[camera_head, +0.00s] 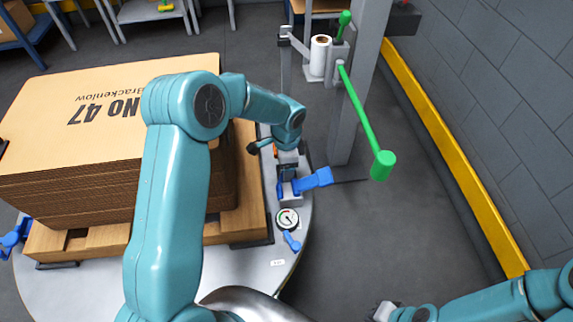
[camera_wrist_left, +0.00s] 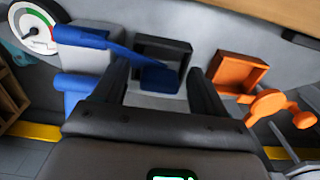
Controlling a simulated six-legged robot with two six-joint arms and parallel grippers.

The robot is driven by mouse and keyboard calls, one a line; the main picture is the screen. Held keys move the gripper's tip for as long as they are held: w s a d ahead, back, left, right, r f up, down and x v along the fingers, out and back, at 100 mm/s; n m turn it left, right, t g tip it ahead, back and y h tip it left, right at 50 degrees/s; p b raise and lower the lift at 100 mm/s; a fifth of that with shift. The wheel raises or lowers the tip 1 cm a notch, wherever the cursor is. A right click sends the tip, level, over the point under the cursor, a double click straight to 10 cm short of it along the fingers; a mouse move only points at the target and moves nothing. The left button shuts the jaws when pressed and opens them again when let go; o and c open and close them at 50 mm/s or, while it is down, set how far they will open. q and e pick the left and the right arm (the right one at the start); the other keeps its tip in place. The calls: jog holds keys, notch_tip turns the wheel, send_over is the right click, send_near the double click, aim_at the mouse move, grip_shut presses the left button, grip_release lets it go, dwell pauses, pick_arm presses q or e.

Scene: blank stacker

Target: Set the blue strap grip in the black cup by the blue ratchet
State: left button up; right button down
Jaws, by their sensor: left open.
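In the left wrist view, the black cup (camera_wrist_left: 178,46) is a square open-fronted box. The blue strap grip (camera_wrist_left: 160,78) sits at the cup's lower opening, between my finger tips; how deep it sits is unclear. A slanting blue strap (camera_wrist_left: 128,55) runs to it from the blue ratchet (camera_wrist_left: 80,37) on a grey block. My left gripper (camera_wrist_left: 158,70) is open, its dark fingers on either side of the grip with gaps. In the head view, the blue ratchet handle (camera_head: 315,179) sticks out right. My right gripper (camera_head: 384,311) is low at right, apparently empty; its jaws are unclear.
An orange cup (camera_wrist_left: 238,72) and orange grip (camera_wrist_left: 267,104) are right of the black cup. A dial gauge (camera_head: 288,218) sits near the ratchet. A cardboard stack (camera_head: 100,190) stands left; a post with a green bar (camera_head: 365,120) stands right.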

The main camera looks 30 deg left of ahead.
pick_arm(q)
notch_tip(320, 180, up, 12)
jog(key=p, duration=0.4)
jog(key=shift+r, duration=0.15)
dwell(0.3)
